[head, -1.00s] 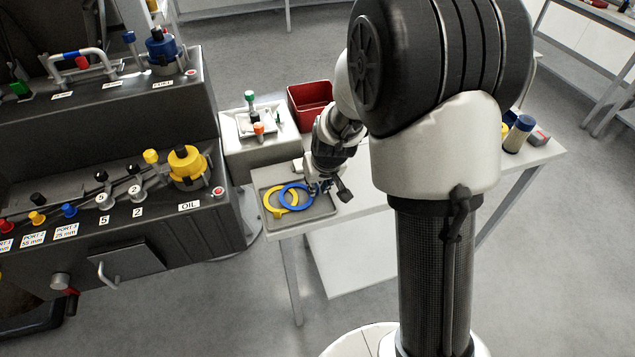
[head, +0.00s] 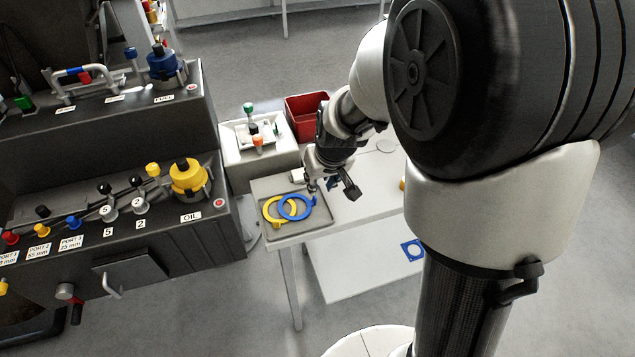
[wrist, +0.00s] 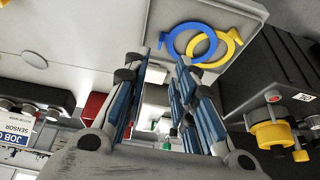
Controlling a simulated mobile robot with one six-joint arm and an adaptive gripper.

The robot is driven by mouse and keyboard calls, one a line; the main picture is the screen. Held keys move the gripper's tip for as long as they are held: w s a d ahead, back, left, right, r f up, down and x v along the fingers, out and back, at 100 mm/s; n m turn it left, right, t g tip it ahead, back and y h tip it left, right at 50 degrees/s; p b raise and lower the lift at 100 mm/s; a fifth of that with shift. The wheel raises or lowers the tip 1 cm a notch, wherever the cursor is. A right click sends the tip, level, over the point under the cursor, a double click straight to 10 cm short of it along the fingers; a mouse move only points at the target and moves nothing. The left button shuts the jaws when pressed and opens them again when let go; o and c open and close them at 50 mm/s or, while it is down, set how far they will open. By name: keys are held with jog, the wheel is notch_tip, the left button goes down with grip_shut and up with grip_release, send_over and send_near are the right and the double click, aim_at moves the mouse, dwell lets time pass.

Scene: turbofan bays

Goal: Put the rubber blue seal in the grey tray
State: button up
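The blue ring-shaped seal (head: 308,201) lies in the grey tray (head: 322,224), partly over a yellow ring seal (head: 268,216). The tray is at the left end of the white table. In the wrist view the blue seal (wrist: 167,45) and the yellow seal (wrist: 228,50) overlap in the tray (wrist: 250,14), beyond the fingertips. My gripper (head: 320,188) is above the tray's back right side. In the wrist view my gripper (wrist: 164,58) has its fingers apart, with nothing between them.
A red bin (head: 307,116) and a white box (head: 233,150) with small parts stand behind the tray. A dark console (head: 150,235) with a yellow oil cap (head: 188,178) is at the left. A blue square gasket (head: 411,250) lies on the lower shelf.

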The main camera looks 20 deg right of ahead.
jog(key=s+a+r, duration=0.2)
jog(key=s+r, duration=0.7)
jog(key=r, duration=0.1)
jog(key=s+r, duration=0.2)
jog(key=s, duration=0.6)
jog(key=s+a+r, duration=0.1)
jog(key=s+r, duration=0.1)
jog(key=s, duration=0.5)
jog(key=shift+s+a, duration=0.25)
jog(key=shift+s, duration=0.15)
jog(key=shift+r, duration=0.1)
